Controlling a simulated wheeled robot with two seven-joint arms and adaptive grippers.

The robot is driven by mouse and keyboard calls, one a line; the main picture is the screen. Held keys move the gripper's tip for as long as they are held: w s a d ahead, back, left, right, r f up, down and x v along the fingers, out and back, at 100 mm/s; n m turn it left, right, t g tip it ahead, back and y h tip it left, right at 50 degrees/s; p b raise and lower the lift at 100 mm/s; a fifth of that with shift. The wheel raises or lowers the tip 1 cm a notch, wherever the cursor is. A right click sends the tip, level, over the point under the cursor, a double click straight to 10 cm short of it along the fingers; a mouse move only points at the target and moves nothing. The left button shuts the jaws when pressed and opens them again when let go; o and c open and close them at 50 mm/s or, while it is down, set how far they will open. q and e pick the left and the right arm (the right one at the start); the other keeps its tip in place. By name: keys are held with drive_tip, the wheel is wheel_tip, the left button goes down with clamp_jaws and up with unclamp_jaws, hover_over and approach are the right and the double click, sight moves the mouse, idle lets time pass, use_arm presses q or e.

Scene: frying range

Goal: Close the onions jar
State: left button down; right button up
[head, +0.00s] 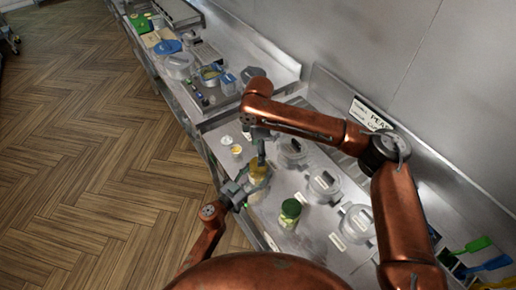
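A jar with yellowish contents (258,173) stands on the steel counter near its front edge. I cannot read a label on it, so I cannot tell for sure that it is the onions jar. My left gripper (246,188) is at the jar's lower left side, with its fingers beside or around it. My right gripper (261,158) points down just above the jar's top. Its fingertips are small, and I cannot tell whether it holds a lid. A second jar with a green lid (290,212) stands upright to the right.
Several grey lidded containers (324,186) are set along the back of the counter. Small pale round items (236,150) lie left of the jar. A white label (338,242) lies at the front. Pots and a blue-lidded item (168,47) stand farther left. Coloured utensils (478,244) are at right.

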wheel_tip(320, 180, down, 7)
idle(0.4)
use_arm(q)
drive_tip(key=shift+r, duration=0.1)
use_arm(e)
drive_tip(key=shift+c, duration=0.4)
drive_tip(key=c, duration=1.1)
drive_tip(key=o, duration=1.3)
drive_tip(key=shift+o, duration=0.2)
drive_tip(key=shift+r, duration=0.15)
wheel_tip(320, 180, up, 12)
